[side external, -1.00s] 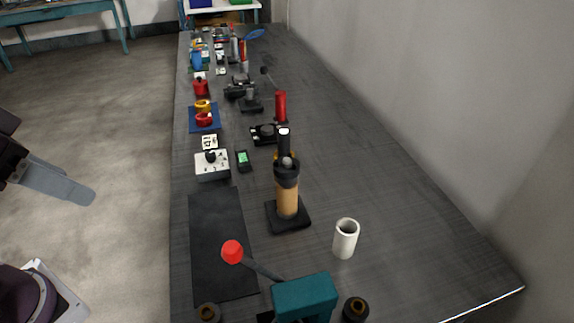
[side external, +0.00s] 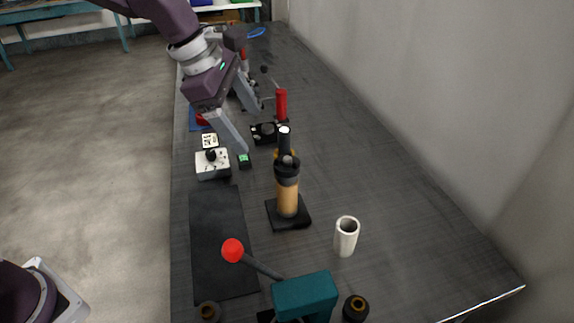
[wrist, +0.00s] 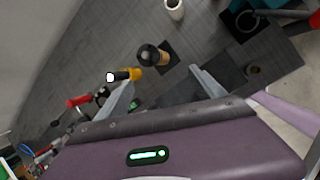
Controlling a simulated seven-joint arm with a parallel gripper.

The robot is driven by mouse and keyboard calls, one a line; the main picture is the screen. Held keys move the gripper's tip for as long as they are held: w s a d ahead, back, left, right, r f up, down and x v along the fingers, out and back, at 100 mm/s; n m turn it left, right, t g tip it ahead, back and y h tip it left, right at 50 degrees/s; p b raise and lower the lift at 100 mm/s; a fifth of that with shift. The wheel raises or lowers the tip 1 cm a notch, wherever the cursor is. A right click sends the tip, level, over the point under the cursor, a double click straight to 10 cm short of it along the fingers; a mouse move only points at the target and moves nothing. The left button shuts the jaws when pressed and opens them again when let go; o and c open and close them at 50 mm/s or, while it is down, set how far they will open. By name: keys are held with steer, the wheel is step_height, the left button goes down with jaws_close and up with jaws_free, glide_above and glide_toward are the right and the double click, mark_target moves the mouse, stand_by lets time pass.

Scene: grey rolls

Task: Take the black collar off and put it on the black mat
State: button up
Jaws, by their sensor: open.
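The black collar (side external: 287,170) sits around the top of a tan upright post (side external: 287,200) on a square black base. In the wrist view the collar (wrist: 147,56) shows near the upper middle, seen from above.
A black handle with a white tip (side external: 284,138) and a yellow part stands close behind the post. A white cup (side external: 346,237) stands to the right. A red-knobbed lever (side external: 233,251) on a teal block (side external: 305,293) is in front. A white switch box (side external: 212,164) stands beyond the mat.

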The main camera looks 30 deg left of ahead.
mark_target(284, 159)
steer(key=w+d+f+n, duration=0.1)
steer(key=w+f, duration=0.1)
steer(key=f, duration=0.2)
steer(key=w+d+f+n, duration=0.1)
steer(key=w+f+n, duration=0.1)
steer(key=w+f, duration=0.1)
steer(key=w+d+f+n, duration=0.1)
steer(key=w+f+n, duration=0.1)
steer(key=f, duration=0.3)
steer(key=shift+w+d+f, duration=0.25)
steer(key=shift+w+f, duration=0.1)
steer(key=shift+w, duration=0.05)
jaws_close()
